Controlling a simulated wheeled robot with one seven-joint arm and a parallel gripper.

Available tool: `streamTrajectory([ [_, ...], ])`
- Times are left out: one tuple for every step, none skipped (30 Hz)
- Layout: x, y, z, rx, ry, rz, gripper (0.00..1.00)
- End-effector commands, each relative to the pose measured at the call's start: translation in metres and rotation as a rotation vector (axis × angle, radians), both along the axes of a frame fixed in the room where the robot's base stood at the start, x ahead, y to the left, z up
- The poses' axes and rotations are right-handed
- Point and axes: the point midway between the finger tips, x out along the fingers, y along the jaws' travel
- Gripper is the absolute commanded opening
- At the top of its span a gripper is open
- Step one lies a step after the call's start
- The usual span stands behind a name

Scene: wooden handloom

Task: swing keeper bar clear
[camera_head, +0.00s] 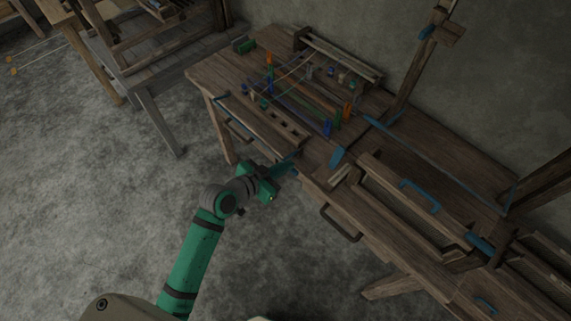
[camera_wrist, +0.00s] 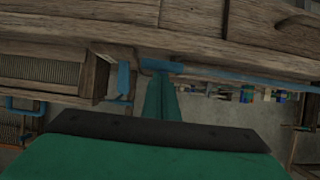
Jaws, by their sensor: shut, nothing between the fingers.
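My gripper (camera_head: 290,164) is at the front edge of the wooden bench, its green fingers shut and empty. In the wrist view the closed fingertips (camera_wrist: 161,80) point at a small blue bar (camera_wrist: 160,66) just beneath a wooden beam. Whether they touch it cannot be told. This blue bar may be the keeper bar; its far end is not clear. A flat blue paddle (camera_head: 337,158) stands on the bench to the right of my gripper. A hanging blue plate (camera_wrist: 124,78) shows left of the fingers in the wrist view.
The bench (camera_head: 220,77) holds a rack of coloured pegs and a slotted wooden block (camera_head: 284,128). A dark drawer handle (camera_head: 341,223) sticks out at the front, right of my gripper. A long blue rod (camera_head: 440,168) crosses the right side. The floor in front is free.

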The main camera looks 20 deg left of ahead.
Motion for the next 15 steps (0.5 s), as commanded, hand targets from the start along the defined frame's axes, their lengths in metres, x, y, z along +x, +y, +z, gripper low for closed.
streamTrajectory([
  [-0.007,0.002,-0.021,0.008,0.048,-0.009,0.00],
  [-0.008,0.002,-0.023,0.009,0.048,-0.008,0.00],
  [-0.008,0.003,-0.024,0.010,0.048,-0.007,0.00],
  [-0.008,0.003,-0.025,0.011,0.048,-0.006,0.00],
  [-0.009,0.004,-0.027,0.012,0.048,-0.007,0.00],
  [-0.009,0.004,-0.028,0.013,0.049,-0.006,0.00],
  [-0.010,0.005,-0.029,0.013,0.049,-0.005,0.00],
  [-0.010,0.005,-0.029,0.014,0.050,-0.005,0.00],
  [-0.011,0.006,-0.030,0.014,0.050,-0.004,0.00],
  [-0.011,0.006,-0.030,0.014,0.049,-0.003,0.00],
  [-0.011,0.006,-0.031,0.014,0.049,-0.003,0.00],
  [-0.011,0.007,-0.031,0.014,0.050,-0.002,0.00],
  [-0.011,0.007,-0.031,0.014,0.049,-0.002,0.00],
  [-0.011,0.007,-0.031,0.014,0.049,-0.002,0.00],
  [-0.011,0.007,-0.031,0.014,0.049,-0.002,0.00],
])
